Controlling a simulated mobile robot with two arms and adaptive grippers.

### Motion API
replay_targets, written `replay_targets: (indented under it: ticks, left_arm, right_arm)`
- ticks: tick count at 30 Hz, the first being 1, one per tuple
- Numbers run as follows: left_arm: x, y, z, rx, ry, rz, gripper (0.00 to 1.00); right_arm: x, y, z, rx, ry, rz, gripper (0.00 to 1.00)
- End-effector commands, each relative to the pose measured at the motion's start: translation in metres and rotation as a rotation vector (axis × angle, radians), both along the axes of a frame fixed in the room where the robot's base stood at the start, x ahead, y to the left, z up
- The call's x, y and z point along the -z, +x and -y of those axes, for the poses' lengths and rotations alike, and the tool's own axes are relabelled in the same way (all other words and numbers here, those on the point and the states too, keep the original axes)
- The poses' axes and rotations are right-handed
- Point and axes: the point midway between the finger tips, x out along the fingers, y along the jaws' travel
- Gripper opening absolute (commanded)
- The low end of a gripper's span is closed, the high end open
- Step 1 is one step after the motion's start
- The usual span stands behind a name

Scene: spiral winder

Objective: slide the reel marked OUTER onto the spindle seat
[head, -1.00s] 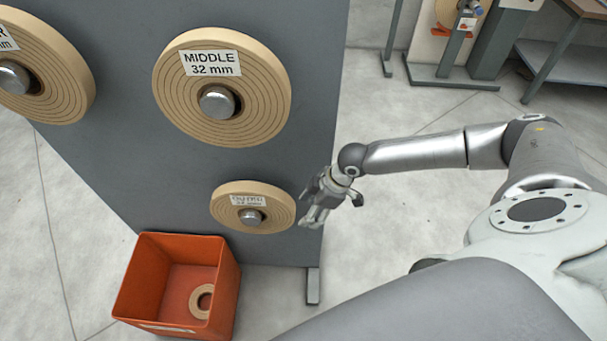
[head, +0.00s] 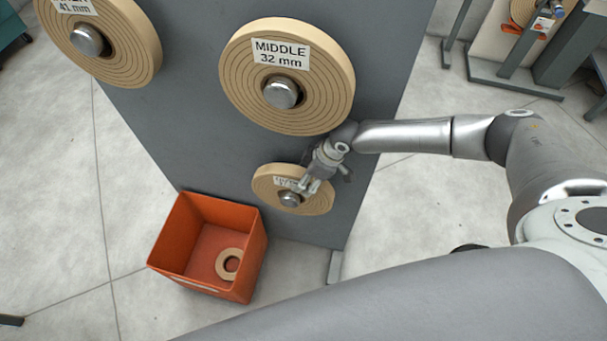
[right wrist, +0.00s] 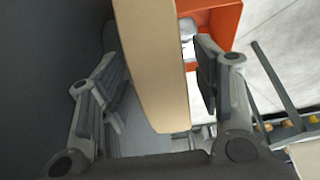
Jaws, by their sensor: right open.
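The left reel (head: 140,50) hangs on a peg at the upper left of the grey panel; its label is partly cut off, ending "NER" over "41 mm". The reel labelled MIDDLE 32 mm (head: 240,95) hangs to its right. A smaller reel (head: 318,203) hangs below on its own peg; my gripper covers most of its label, so I cannot read it. My right gripper (head: 308,187) is open at this lower reel. In the right wrist view, a tan reel's edge (right wrist: 155,65) stands between the spread fingers (right wrist: 160,100), with gaps showing. My left gripper is out of view.
An orange bin (head: 207,278) with a small tan ring (head: 228,264) inside stands on the floor below the panel (head: 200,150). At the upper right, a machine stand (head: 500,75) carries a tan reel (head: 522,12). Floor between panel and stand is clear.

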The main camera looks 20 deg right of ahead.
Motion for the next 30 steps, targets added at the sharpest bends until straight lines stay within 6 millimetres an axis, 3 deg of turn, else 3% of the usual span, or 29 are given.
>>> replay_targets:
  ticks: [1, 17, 30]
  left_arm:
    - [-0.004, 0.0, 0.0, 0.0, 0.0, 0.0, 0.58]
    - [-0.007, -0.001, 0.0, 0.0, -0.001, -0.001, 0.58]
    - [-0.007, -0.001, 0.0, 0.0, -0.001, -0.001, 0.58]
  right_arm:
    - [-0.002, 0.004, -0.007, -0.001, 0.001, 0.0, 0.58]
    - [0.012, 0.006, -0.009, 0.0, 0.0, 0.0, 0.57]
    - [0.011, 0.005, -0.009, 0.0, 0.0, 0.0, 0.0]
